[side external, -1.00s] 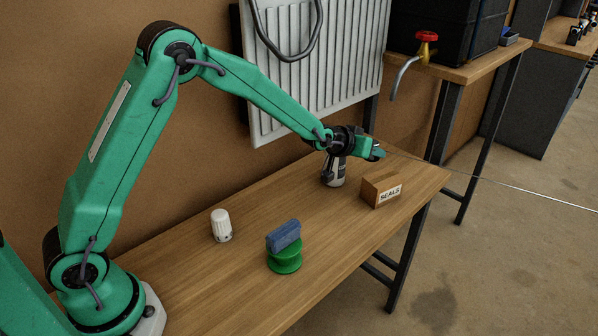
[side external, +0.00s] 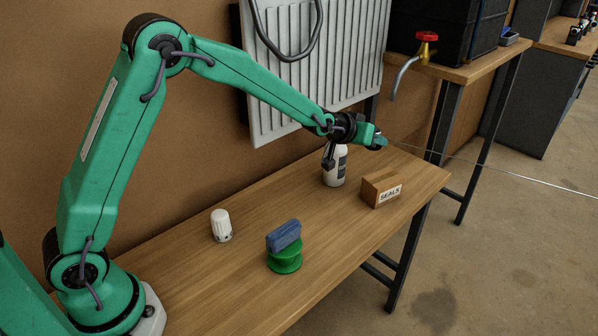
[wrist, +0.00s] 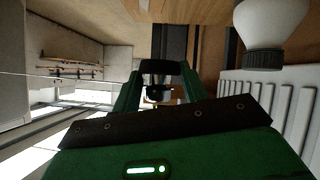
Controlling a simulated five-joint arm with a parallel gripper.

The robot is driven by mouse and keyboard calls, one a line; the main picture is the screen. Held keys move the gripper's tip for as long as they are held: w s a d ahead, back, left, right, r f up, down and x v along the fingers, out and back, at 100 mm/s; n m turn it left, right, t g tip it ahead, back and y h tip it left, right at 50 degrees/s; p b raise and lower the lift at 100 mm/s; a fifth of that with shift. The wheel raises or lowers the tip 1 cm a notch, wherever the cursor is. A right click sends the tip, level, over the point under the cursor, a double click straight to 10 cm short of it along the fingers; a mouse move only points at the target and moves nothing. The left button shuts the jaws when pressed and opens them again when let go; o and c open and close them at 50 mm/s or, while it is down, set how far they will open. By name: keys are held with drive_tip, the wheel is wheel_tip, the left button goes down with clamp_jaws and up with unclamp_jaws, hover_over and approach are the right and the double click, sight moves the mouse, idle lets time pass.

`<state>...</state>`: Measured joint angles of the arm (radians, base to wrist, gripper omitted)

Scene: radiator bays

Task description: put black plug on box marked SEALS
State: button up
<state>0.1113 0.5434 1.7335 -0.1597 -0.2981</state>
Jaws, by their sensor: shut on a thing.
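In the wrist view my gripper (wrist: 161,75) is shut on the black plug (wrist: 160,67), which shows as a small dark shape between the green fingers. The plug's outline is hard to make out, and I cannot pick it out in the side view. The box is a small brown block with a white label on its front, standing on the bench. Its top looks bare.
A white bottle (side external: 335,167) stands behind my gripper, left of the box. A white knob (side external: 221,225), a green spool (side external: 285,259) and a blue block (side external: 284,236) on it are nearer. A radiator (side external: 315,65) and red-handled tap (side external: 426,45) are behind. The bench (side external: 330,225) is clear before the box.

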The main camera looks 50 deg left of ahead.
approach(375, 173)
drive_tip(key=shift+x, duration=2.45)
drive_tip(key=o, duration=1.1)
drive_tip(key=shift+c, duration=0.2)
drive_tip(key=shift+r, duration=0.2)
drive_tip(key=v, duration=1.2)
